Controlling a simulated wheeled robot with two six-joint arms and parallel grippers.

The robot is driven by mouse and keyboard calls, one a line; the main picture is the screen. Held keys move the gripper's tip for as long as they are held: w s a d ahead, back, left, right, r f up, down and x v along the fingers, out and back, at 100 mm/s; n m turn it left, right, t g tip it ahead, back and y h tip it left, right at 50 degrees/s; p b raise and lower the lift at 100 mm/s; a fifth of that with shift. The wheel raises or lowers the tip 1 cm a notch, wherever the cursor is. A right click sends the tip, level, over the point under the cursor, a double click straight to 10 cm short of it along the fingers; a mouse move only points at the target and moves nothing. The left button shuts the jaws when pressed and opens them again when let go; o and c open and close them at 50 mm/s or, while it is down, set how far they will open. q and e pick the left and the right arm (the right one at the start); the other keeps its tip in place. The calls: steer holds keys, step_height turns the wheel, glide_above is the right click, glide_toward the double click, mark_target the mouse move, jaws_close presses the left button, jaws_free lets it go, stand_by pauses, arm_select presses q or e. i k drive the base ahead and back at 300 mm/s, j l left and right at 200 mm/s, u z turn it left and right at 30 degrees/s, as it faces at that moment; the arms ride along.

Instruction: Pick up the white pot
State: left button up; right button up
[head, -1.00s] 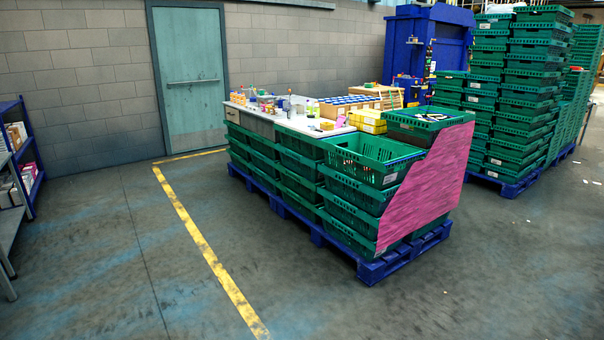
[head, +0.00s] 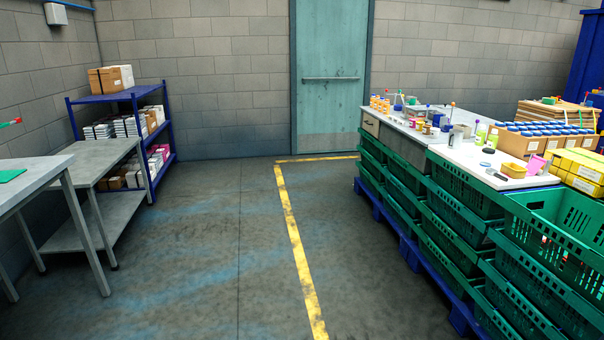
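No white pot can be told for sure among the small items on the white counter (head: 468,157) at the right in the head view. A small whitish object (head: 463,130) stands near the middle of the counter, but it is too small to identify. Neither of my grippers is in view.
Green crates (head: 465,194) on a blue pallet carry the counter. Blue-lidded jars (head: 545,129) and yellow boxes (head: 577,170) are at the right. Grey tables (head: 62,165) and a blue shelf (head: 122,98) stand left. The floor (head: 215,255) between is clear.

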mark_target(434, 132)
steer(key=i+z, duration=0.1)
steer(key=i, duration=0.4)
steer(key=i+j+z, duration=0.15)
steer(key=i, duration=0.35)
steer(key=i+j+z, duration=0.1)
steer(key=i, duration=0.4)
steer(key=i+j+z, duration=0.1)
steer(key=i, duration=0.4)
steer(key=i+l+z, duration=0.2)
steer(key=i+z, duration=0.15)
steer(key=i, duration=0.25)
steer(key=i+z, duration=0.35)
steer(key=i, duration=0.25)
steer(key=i+j+z, duration=0.1)
steer(key=i+z, duration=0.25)
steer(key=i, duration=0.25)
steer(key=i+j+z, duration=0.35)
steer(key=i, duration=0.2)
